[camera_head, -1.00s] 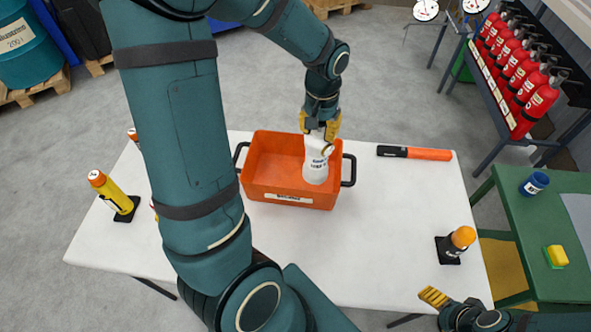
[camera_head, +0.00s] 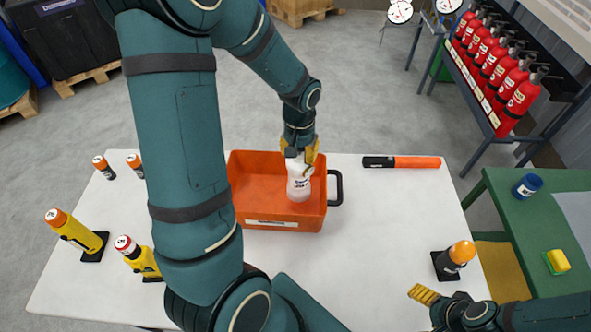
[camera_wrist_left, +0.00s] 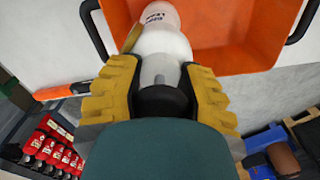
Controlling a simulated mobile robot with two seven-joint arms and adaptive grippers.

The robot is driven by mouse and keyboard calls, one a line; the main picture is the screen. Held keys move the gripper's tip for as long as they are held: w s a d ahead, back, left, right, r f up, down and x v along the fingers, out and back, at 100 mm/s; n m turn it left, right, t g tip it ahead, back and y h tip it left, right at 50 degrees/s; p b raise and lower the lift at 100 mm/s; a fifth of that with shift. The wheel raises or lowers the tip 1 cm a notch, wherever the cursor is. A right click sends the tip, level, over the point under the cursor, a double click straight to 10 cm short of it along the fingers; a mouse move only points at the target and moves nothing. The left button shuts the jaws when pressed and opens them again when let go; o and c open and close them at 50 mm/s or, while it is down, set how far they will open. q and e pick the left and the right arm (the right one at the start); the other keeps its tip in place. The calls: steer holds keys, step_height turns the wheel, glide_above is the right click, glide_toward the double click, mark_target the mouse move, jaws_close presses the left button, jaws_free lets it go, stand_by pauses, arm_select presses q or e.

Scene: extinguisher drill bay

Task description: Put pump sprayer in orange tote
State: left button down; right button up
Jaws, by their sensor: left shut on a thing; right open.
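The white pump sprayer (camera_head: 299,183) is upright at the right part of the orange tote (camera_head: 262,224) in the head view. My left gripper (camera_head: 301,152) is shut on the sprayer's top from the far side. In the left wrist view the sprayer (camera_wrist_left: 163,45) lies between the yellow fingers, its lower part over the tote's interior (camera_wrist_left: 240,35). I cannot tell whether its base touches the tote floor. My right gripper (camera_head: 424,294) is open and empty at the near right edge of the white table (camera_head: 375,235).
A black and orange baton (camera_head: 402,162) lies right of the tote. An orange-topped black item (camera_head: 453,260) stands at the right. Yellow canisters (camera_head: 75,233) stand at the left. A green table (camera_head: 520,220) is at the right. The table right of the tote is mostly clear.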

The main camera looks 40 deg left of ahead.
arm_select(q)
steer(key=shift+f+b, duration=0.35)
steer(key=shift+f, duration=2.1)
arm_select(e)
steer(key=shift+s+f, duration=0.15)
steer(key=shift+f, duration=0.2)
arm_select(q)
steer(key=shift+f, duration=0.1)
arm_select(e)
steer(key=shift+f, duration=0.1)
arm_select(q)
steer(key=c, duration=0.6)
jaws_free()
